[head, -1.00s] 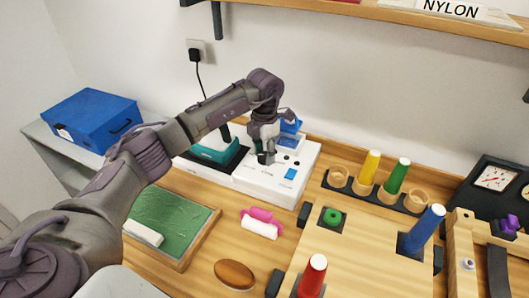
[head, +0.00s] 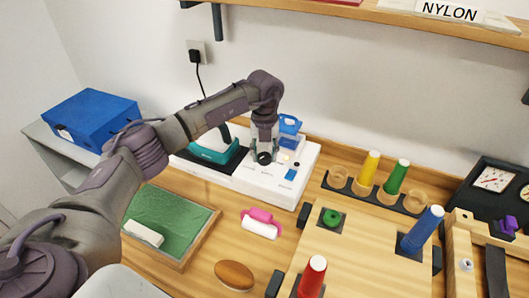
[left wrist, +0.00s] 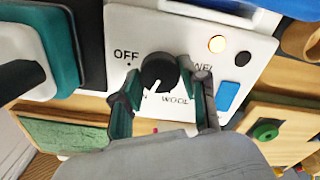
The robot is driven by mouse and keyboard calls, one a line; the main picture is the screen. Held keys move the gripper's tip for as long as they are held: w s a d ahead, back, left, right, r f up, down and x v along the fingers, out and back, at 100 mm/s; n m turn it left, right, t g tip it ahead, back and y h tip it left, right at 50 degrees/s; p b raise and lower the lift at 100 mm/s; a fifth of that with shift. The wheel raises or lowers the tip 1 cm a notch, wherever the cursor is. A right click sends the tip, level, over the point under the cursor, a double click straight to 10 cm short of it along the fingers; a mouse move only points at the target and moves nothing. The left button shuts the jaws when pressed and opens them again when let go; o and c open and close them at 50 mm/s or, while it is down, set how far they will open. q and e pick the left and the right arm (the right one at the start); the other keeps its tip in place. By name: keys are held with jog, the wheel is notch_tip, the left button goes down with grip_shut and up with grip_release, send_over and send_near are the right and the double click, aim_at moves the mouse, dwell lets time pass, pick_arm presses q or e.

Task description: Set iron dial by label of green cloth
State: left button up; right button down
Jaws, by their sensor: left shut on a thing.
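The iron dial (left wrist: 158,72) is a black round knob with a white pointer, on a white panel (left wrist: 185,30). The pointer aims down and slightly left in the left wrist view, between the words OFF and WOOL. My left gripper (head: 264,156) is at the dial, its two fingers (left wrist: 163,100) on either side, shut on it. An orange lamp (left wrist: 217,44) glows on the panel. The teal iron (head: 214,146) stands left of the dial.
A blue button (left wrist: 228,95) sits on the panel near the fingers. A shelf with a NYLON card (head: 449,10) hangs above.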

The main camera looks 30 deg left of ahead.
aim_at(264, 155)
pick_arm(q)
jog(key=n, duration=0.4)
jog(key=shift+r+n+p, duration=0.15)
jog(key=shift+n+p, duration=0.15)
jog(key=shift+p, duration=0.05)
jog(key=n+p, duration=0.1)
jog(key=n, duration=0.3)
jog(key=shift+n, duration=0.3)
jog(key=o, duration=1.1)
jog(key=shift+o, duration=0.2)
notch_tip(264, 155, up, 12)
